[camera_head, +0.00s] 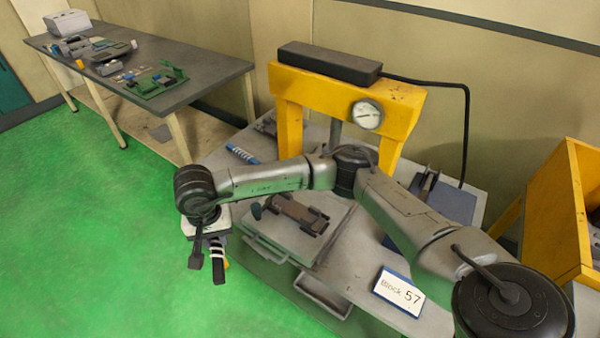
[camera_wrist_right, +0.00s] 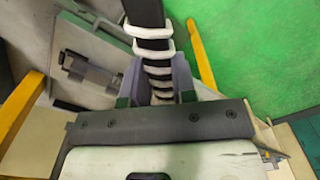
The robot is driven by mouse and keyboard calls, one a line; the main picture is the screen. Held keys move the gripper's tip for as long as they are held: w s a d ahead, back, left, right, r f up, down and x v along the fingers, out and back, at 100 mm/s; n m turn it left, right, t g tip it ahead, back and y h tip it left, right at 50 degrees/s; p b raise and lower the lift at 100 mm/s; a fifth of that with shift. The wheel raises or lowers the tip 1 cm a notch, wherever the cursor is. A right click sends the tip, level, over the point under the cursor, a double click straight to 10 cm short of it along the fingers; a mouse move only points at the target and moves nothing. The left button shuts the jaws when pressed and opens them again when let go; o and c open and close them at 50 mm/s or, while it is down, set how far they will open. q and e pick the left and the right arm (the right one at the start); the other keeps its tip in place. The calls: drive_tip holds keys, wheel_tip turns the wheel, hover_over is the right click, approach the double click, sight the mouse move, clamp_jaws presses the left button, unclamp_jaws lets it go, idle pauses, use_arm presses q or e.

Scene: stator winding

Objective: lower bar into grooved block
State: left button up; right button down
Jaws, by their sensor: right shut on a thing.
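My right gripper (camera_head: 212,243) hangs at the left of the bench in the head view, over the green floor side. It is shut on a black bar with white bands (camera_head: 218,268), whose end points down. In the right wrist view, the fingers (camera_wrist_right: 160,82) close on the bar (camera_wrist_right: 150,50), which runs up out of the picture. The dark grooved block (camera_head: 298,214) lies on a grey plate, to the right of the gripper and apart from the bar. The block also shows in the right wrist view (camera_wrist_right: 90,72). My left gripper is out of view.
A yellow press frame (camera_head: 290,110) with a gauge (camera_head: 367,114) stands behind the block. A "Block 57" sign (camera_head: 399,291) is at the front right. A yellow bin (camera_head: 560,215) stands at the right. A side table (camera_head: 190,95) with parts is at back left.

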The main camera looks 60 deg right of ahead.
drive_tip(key=s+d+f+m+p, duration=0.25)
drive_tip(key=d+m+p, duration=0.45)
drive_tip(key=d+m, duration=0.7)
drive_tip(key=s+d+f+m+p, duration=0.25)
drive_tip(key=d+m+p, duration=0.55)
drive_tip(key=d+m, duration=0.6)
drive_tip(key=shift+s+a+f+b, duration=0.1)
drive_tip(key=shift+f+b, duration=0.9)
drive_tip(key=shift+f, duration=0.1)
drive_tip(key=shift+s+a+f+b, duration=0.1)
drive_tip(key=shift+f+b, duration=0.85)
drive_tip(key=shift+f, duration=0.15)
drive_tip(key=shift+r, duration=0.15)
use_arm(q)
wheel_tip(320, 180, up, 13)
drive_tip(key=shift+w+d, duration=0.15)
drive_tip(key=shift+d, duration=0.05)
use_arm(e)
drive_tip(key=shift+f, duration=0.2)
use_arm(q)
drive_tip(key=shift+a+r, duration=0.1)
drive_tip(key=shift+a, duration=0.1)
use_arm(e)
drive_tip(key=shift+f, duration=0.2)
